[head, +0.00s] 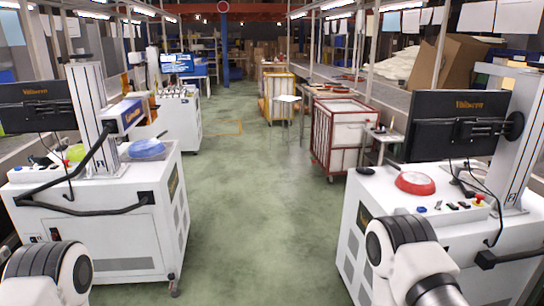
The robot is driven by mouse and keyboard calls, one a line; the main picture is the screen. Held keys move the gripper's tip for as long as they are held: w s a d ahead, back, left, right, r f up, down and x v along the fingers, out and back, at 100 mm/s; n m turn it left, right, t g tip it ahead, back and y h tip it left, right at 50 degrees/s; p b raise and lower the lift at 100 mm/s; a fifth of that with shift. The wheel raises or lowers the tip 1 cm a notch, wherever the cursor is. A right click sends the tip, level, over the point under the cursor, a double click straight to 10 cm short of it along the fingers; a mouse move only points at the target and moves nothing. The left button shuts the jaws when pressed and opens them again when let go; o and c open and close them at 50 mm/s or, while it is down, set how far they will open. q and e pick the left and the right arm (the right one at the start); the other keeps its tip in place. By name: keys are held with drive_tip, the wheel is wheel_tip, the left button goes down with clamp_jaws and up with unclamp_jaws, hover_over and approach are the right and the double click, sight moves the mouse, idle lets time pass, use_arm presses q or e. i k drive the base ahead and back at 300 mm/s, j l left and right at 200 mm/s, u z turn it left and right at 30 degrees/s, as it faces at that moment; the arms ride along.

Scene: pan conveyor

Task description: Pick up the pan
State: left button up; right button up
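Parts of my two arms show at the bottom left and bottom right corners. Neither gripper shows in the frame, so whether they are open or shut cannot be seen.
White cabinets with monitors stand at the left (130,235) and right (352,235). A blue object (147,148) lies on the left one. A red-framed cart (340,135) stands further back. The green floor (255,210) between them is clear.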

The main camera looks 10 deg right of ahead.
sight(414, 182)
drive_tip(key=i+z, duration=0.2)
drive_tip(key=i, duration=0.2)
drive_tip(key=i+j+z, duration=0.2)
drive_tip(key=i, duration=0.25)
drive_tip(key=i+z, duration=0.2)
drive_tip(key=i, duration=0.2)
drive_tip(key=i+j+z, duration=0.2)
drive_tip(key=i, duration=0.2)
